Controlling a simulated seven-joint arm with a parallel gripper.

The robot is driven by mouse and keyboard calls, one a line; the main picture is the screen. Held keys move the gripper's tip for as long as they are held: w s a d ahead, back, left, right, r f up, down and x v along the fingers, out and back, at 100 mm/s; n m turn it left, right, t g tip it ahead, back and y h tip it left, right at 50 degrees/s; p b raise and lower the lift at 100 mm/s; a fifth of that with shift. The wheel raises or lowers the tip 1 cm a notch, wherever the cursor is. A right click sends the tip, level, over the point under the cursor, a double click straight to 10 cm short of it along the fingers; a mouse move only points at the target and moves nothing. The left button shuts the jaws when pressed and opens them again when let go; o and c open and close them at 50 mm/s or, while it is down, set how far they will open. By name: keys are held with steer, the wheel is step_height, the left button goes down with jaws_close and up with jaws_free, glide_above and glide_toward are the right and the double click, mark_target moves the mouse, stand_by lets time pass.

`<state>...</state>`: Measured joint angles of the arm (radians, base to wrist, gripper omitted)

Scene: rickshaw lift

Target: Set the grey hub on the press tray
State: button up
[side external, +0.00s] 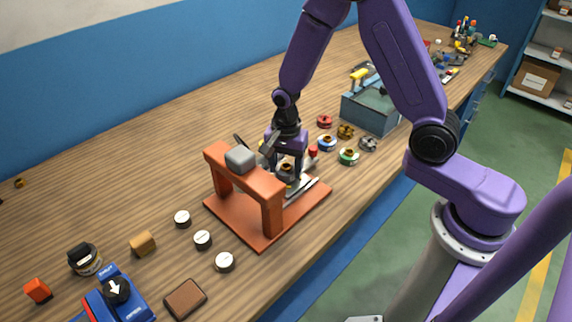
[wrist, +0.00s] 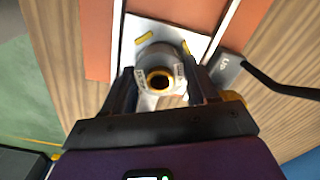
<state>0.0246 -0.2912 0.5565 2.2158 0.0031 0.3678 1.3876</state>
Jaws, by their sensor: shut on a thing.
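The grey hub (wrist: 162,68), with white labels and a gold-rimmed dark bore, is between the two fingers of my gripper (wrist: 160,92) in the wrist view. My gripper is shut on its sides. In the side external view my gripper (side external: 286,176) points down just behind the orange press frame (side external: 272,214), and the hub is mostly hidden by the fingers. The press tray (wrist: 138,30), a pale plate with yellow marks between white rails, lies directly under the hub. I cannot tell whether the hub touches it.
A grey block (side external: 240,158) sits atop the press. A grey part marked UP (wrist: 226,67) with a black rod is close beside the right finger. Other hubs, including a dark grey one (side external: 368,143), and a blue-grey bin (side external: 370,112) stand behind. White-topped discs (side external: 203,239) lie in front.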

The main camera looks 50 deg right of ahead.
steer(key=shift+f, duration=0.35)
stand_by(1.2)
steer(key=o, duration=1.6)
steer(key=shift+r, duration=3.5)
steer(key=shift+s, duration=0.1)
